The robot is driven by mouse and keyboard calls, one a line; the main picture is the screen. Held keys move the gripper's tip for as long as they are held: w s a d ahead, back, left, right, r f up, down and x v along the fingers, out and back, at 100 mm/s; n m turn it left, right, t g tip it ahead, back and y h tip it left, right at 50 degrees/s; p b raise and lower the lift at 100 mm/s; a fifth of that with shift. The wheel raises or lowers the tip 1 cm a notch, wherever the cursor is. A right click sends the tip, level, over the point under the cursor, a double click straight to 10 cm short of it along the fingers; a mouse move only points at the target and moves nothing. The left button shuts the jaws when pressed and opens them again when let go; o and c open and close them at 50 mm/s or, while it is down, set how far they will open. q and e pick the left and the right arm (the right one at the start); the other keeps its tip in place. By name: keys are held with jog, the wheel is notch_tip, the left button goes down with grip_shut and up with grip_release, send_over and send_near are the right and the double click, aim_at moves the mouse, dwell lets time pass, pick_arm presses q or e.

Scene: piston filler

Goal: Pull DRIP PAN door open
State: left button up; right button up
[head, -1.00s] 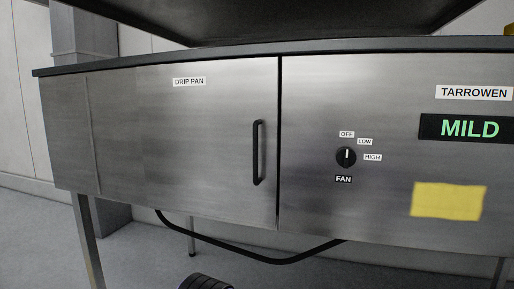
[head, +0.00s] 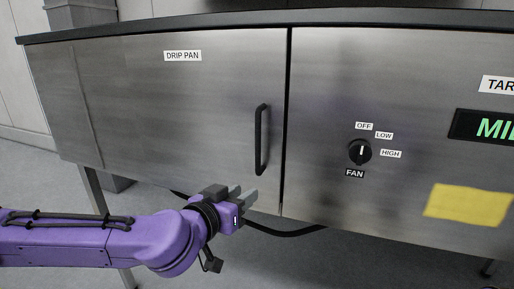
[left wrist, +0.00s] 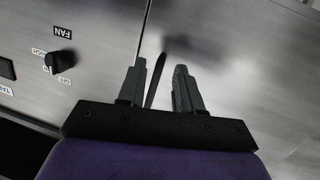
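The DRIP PAN door (head: 170,110) is a brushed-metal panel on the left of the cabinet, shut flush in its front. Its black vertical bar handle (head: 261,140) is near the door's right edge. My left gripper (head: 246,194) is open and empty, just below and left of the handle's lower end in the head view. In the left wrist view my left gripper (left wrist: 160,66) shows two spread fingers, with the dark handle (left wrist: 154,82) seen in the gap between them. I cannot tell how far the handle is from the fingers. My right gripper is not in view.
A FAN knob (head: 360,151) with OFF, LOW and HIGH labels is on the fixed panel right of the door. A yellow note (head: 468,204) and a lit display (head: 490,127) are farther right. A black hose (head: 285,232) hangs under the cabinet.

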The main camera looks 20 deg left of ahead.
pick_arm(q)
jog(key=m+t+p, duration=0.1)
jog(key=t, duration=0.1)
send_near(257, 142)
jog(key=shift+h, duration=0.4)
jog(key=p+x, duration=0.4)
jog(key=x, duration=0.1)
jog(key=p+x, duration=0.4)
jog(key=x, duration=0.1)
jog(key=shift+w+a+f, duration=0.1)
jog(key=shift+w+f, duration=0.05)
jog(key=shift+w, duration=0.3)
jog(key=shift+s, duration=0.1)
jog(key=shift+a, duration=0.1)
grip_shut()
